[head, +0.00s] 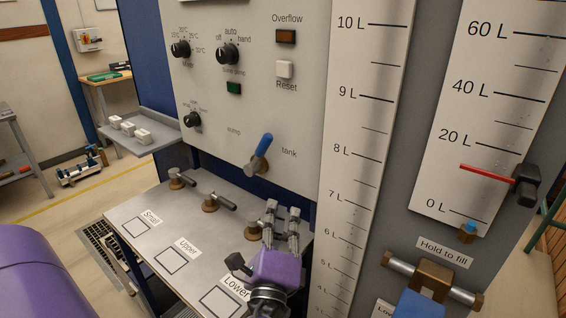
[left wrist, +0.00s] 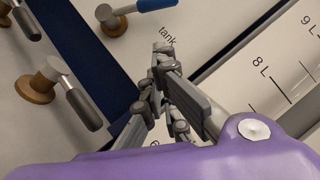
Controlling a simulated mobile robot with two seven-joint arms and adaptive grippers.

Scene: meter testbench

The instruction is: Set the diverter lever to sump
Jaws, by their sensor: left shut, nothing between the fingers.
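The diverter lever (head: 265,145) has a blue handle on a metal arm, low on the white panel. Its handle points up and slightly right in the head view, between the "sump" label (head: 234,131) on the left and the "tank" label (head: 289,153) on the right. In the left wrist view part of the blue handle (left wrist: 155,4) shows at the top edge, near "tank" (left wrist: 167,36). My left gripper (head: 282,209) is shut and empty, below and slightly right of the lever, apart from it. Its fingers (left wrist: 162,75) also show in the left wrist view. My right gripper is not in view.
Metal-handled valves (head: 212,203) stand along the bench shelf (head: 135,205), left of my left gripper. The litre scale (head: 360,120) rises close on the right. A "Hold to fill" handle (head: 433,275) sticks out at lower right. Panel knobs (head: 227,53) sit above the lever.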

